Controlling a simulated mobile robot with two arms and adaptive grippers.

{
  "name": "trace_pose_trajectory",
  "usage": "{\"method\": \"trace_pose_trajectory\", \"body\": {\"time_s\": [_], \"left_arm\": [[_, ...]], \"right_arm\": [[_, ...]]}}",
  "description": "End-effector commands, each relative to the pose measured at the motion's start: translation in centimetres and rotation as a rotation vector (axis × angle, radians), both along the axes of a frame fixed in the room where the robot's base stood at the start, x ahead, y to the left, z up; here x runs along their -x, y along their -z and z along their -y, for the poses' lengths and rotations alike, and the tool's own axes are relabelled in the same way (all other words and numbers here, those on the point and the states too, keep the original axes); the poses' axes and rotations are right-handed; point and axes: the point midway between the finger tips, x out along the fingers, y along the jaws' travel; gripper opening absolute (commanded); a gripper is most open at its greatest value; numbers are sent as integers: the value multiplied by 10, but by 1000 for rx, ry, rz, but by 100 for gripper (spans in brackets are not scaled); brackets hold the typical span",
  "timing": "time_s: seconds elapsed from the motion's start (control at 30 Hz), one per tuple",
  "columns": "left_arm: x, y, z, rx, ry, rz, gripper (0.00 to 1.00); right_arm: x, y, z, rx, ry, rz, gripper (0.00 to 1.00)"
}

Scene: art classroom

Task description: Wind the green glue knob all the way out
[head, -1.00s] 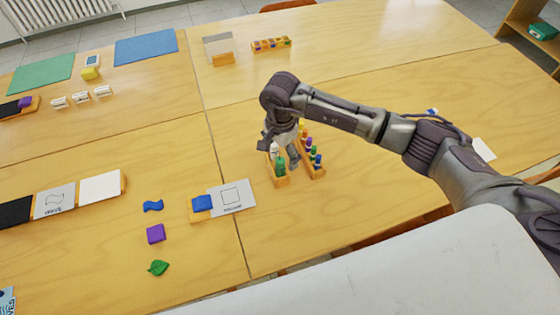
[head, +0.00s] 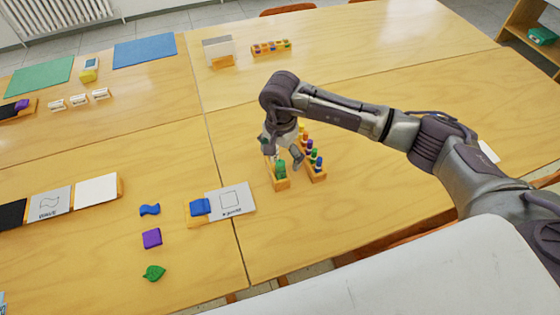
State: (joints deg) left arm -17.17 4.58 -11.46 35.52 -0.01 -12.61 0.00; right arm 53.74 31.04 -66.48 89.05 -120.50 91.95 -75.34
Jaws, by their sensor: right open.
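The green glue knob (head: 281,170) shows on a small wooden block (head: 281,184) near the middle of the table. My right gripper (head: 283,157) reaches down over this block, with its two fingers spread apart. One finger is at the left of the green part and the other at its upper right. The gripper partly covers the glue, and I cannot tell whether a finger touches it. My left gripper is not in view.
A wooden rack (head: 315,170) with several coloured pegs stands close to the right of the block. A card with a square (head: 231,199) and a blue piece (head: 200,207) lie to the left. The table front is mostly clear.

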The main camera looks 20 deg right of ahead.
Motion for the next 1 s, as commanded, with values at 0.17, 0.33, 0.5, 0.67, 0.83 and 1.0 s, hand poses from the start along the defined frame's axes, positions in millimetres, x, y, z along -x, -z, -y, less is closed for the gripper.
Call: {"method": "trace_pose_trajectory", "body": {"time_s": [0.17,0.33,0.5,0.67,0.83,1.0], "left_arm": [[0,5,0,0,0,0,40],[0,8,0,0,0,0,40],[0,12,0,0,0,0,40],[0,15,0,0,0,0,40],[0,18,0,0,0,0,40],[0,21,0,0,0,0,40]], "right_arm": [[0,5,0,0,1,0,94],[0,8,0,0,1,0,94],[0,11,0,0,1,0,94],[0,15,0,0,1,0,94],[0,18,0,0,1,0,94],[0,21,0,0,1,0,94]]}}
